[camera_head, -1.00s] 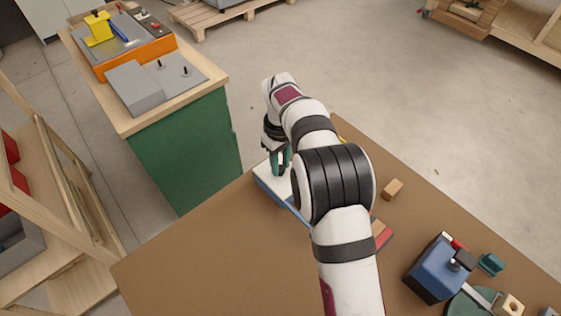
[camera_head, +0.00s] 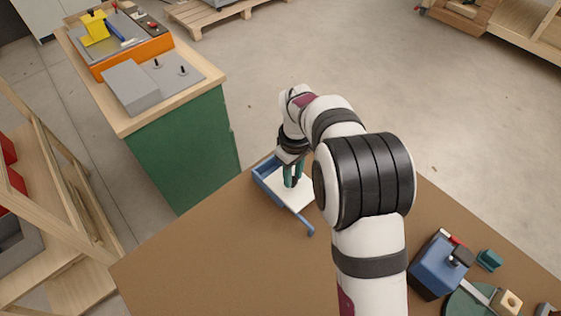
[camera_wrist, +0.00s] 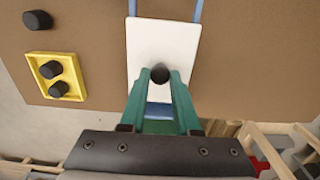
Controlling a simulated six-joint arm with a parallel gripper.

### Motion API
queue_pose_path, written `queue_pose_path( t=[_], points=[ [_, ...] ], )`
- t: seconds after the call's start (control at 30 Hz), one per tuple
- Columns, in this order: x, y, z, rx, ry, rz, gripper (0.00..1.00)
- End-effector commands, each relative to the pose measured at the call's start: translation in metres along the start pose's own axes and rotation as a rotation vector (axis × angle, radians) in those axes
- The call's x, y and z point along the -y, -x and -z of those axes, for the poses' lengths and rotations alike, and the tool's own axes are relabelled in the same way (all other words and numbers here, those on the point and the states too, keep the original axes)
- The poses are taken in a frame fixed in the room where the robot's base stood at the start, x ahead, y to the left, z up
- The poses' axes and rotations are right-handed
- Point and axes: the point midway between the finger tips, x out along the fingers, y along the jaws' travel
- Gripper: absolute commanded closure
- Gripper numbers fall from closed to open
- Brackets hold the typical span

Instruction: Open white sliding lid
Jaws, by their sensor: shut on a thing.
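The white sliding lid (camera_head: 299,199) lies on a blue box (camera_head: 264,183) at the far edge of the brown table. A strip of the blue box is uncovered at its left end, and two blue rails (camera_wrist: 197,10) run out past the lid's other end. My gripper (camera_head: 293,180) points down over the lid. In the wrist view its green fingers are shut on the lid's black knob (camera_wrist: 160,73). My arm hides the right part of the box in the head view.
A blue block (camera_head: 438,268) and small parts stand at the table's right. The front of the table (camera_head: 210,260) is clear.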

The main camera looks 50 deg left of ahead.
Motion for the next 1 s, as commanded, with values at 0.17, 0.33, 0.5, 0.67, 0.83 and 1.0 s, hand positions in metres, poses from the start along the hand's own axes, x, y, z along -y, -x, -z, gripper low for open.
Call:
queue_pose_path(
  t=[0.17, 0.33, 0.5, 0.67, 0.83, 1.0],
  points=[
    [-0.001, 0.001, -0.037, -0.001, -0.002, -0.003, 1.00],
    [-0.001, 0.001, -0.050, -0.001, 0.000, -0.003, 1.00],
    [-0.001, 0.000, -0.051, -0.001, 0.000, -0.003, 1.00],
    [-0.001, 0.000, -0.050, -0.001, 0.000, -0.003, 0.59],
    [0.000, 0.000, -0.050, -0.001, 0.000, -0.002, 0.39],
    [0.000, 0.000, -0.050, -0.001, 0.000, -0.001, 0.39]
  ],
)
